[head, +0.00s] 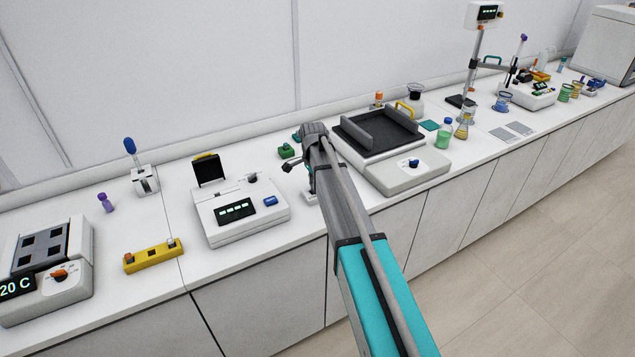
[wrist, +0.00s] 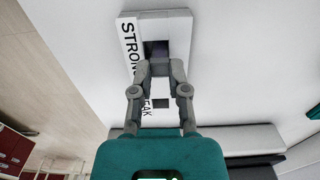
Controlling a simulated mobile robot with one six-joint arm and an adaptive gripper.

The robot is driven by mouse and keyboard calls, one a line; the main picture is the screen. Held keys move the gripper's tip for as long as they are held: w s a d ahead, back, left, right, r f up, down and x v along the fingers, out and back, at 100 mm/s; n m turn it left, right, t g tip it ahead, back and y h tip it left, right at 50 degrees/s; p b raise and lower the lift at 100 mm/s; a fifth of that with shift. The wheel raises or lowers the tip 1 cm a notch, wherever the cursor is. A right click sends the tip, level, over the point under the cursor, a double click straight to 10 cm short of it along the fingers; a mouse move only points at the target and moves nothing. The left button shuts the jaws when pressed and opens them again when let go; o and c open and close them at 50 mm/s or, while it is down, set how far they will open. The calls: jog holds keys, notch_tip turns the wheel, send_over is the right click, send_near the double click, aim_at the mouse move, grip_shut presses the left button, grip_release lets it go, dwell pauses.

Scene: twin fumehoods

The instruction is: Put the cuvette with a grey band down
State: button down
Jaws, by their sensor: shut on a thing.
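My gripper (wrist: 160,68) is shut over a white block (wrist: 178,75) marked "STRONG" and, partly hidden, "...EAK". The block has dark square openings, and my fingertips are at the edge of the upper one. In the head view my arm covers most of the gripper, and a bit of the white block (head: 310,197) shows beside the arm.
A white instrument (head: 240,212) with an open black lid stands left of my arm. A yellow rack (head: 150,258) with small pieces at its ends lies further left. A shaker with a black tray (head: 380,130) stands close on the right. Green pieces (head: 287,151) sit behind my gripper.

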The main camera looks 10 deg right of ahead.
jog(key=c, duration=0.6)
grip_release()
jog(key=shift+c, duration=0.2)
notch_tip(320, 180, up, 12)
jog(key=p, duration=1.2)
jog(key=shift+r, duration=0.15)
jog(key=shift+s, duration=0.1)
jog(key=s+d+n, duration=0.1)
jog(key=s+n, duration=1.3)
jog(key=s, duration=1.5)
jog(key=shift+s+d, duration=0.15)
jog(key=shift+d, duration=0.05)
